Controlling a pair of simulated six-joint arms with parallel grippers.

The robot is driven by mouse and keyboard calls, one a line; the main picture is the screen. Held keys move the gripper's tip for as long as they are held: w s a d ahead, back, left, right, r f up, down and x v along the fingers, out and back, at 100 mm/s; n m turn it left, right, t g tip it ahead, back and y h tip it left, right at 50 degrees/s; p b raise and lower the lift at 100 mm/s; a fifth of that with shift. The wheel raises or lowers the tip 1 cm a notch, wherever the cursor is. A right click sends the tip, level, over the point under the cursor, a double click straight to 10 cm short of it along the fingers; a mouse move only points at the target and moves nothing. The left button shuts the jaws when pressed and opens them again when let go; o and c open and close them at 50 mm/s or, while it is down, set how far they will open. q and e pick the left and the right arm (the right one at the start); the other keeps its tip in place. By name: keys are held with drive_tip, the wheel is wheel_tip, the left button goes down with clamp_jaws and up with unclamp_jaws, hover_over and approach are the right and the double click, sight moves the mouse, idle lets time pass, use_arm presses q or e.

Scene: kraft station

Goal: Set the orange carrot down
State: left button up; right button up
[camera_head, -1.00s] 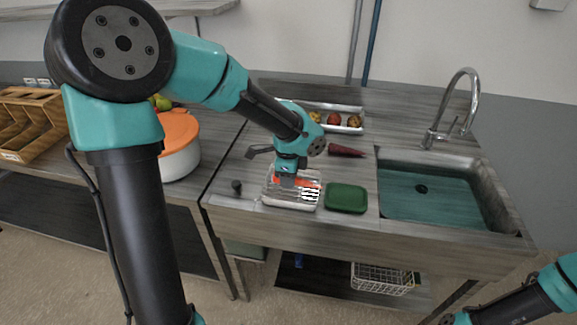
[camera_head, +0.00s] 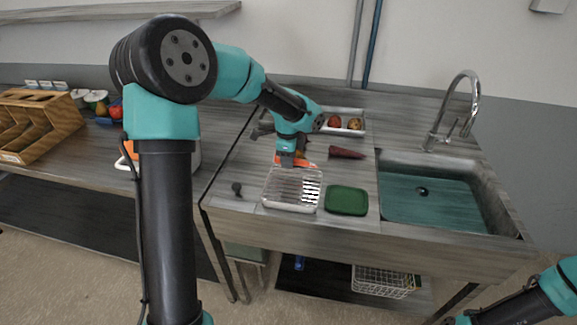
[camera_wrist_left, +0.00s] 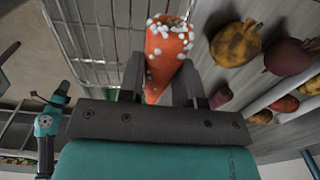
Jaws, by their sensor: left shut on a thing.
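The orange carrot (camera_head: 306,163) is in my left gripper (camera_head: 288,157), just behind the wire tray in the head view. The left wrist view shows the carrot (camera_wrist_left: 165,58) between the two dark fingers, with many small white bits on its surface. My left gripper is shut on it. I cannot tell whether the carrot touches the counter. The pale wire tray (camera_head: 270,202) stands on the counter; its grid also shows at the upper left of the wrist view (camera_wrist_left: 95,40). My right arm enters at the lower right of the head view, with its jaws out of frame.
The sink (camera_head: 430,200) is at the right. Bare counter lies between the root and the green board.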

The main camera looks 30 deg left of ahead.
sight(289, 172)
use_arm(q)
drive_tip(key=shift+f, duration=1.75)
drive_tip(key=shift+f, duration=0.15)
drive_tip(key=o, duration=0.9)
wheel_tip(289, 172, up, 12)
drive_tip(key=shift+s+r, duration=0.1)
drive_tip(key=shift+r, duration=0.1)
